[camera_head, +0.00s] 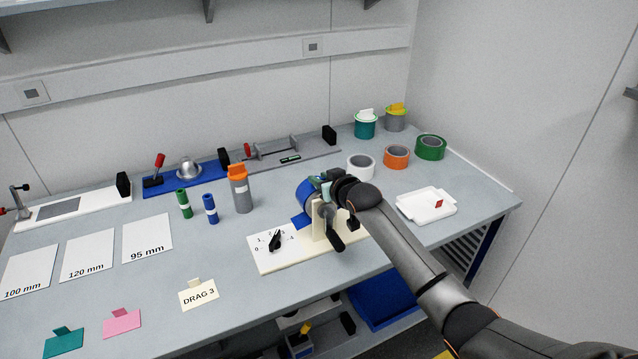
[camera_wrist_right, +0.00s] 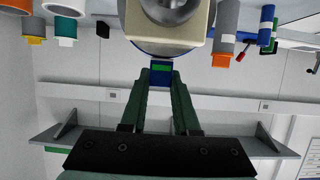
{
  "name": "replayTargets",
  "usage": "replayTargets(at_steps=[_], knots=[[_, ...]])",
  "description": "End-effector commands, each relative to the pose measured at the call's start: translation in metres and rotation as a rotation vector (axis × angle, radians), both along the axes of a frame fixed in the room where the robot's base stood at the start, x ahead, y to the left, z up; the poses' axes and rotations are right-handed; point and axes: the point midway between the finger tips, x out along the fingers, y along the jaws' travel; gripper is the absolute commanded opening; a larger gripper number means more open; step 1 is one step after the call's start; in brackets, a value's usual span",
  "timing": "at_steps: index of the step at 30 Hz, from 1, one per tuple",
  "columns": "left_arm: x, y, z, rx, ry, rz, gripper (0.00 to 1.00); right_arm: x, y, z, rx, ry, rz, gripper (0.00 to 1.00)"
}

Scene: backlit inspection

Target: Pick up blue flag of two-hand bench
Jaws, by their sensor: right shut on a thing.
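The two-hand bench is a cream base (camera_head: 275,262) with a numbered dial, a black knob (camera_head: 275,240) and an upright holding a blue roll (camera_head: 305,193). My right gripper (camera_head: 323,181) is at the top of this roll, and my wrist hides part of it in the head view. In the right wrist view, my right gripper (camera_wrist_right: 160,75) is shut on a small blue flag (camera_wrist_right: 160,80) with a green strip across it. The upright's round grey hub (camera_wrist_right: 172,10) shows just beyond the fingertips. My left gripper is out of view.
A white tray (camera_head: 420,214) with a red piece stands at the right. White (camera_head: 361,177), orange (camera_head: 396,168) and green (camera_head: 431,158) rolls stand behind. A grey bottle with an orange top (camera_head: 240,194) stands to the left. A DRAG 3 card (camera_head: 198,297) lies in front.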

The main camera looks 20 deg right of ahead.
Motion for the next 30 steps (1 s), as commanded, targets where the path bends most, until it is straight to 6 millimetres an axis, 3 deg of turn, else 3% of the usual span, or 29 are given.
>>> replayTargets(at_steps=[17,23,30], knots=[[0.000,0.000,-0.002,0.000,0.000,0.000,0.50,0.000,0.000,0.007,0.000,-0.002,-0.001,0.00],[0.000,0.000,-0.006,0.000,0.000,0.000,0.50,0.000,0.000,0.035,-0.001,-0.006,-0.001,0.00],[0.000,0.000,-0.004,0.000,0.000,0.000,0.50,-0.034,0.014,0.076,0.000,-0.006,0.001,0.00]])
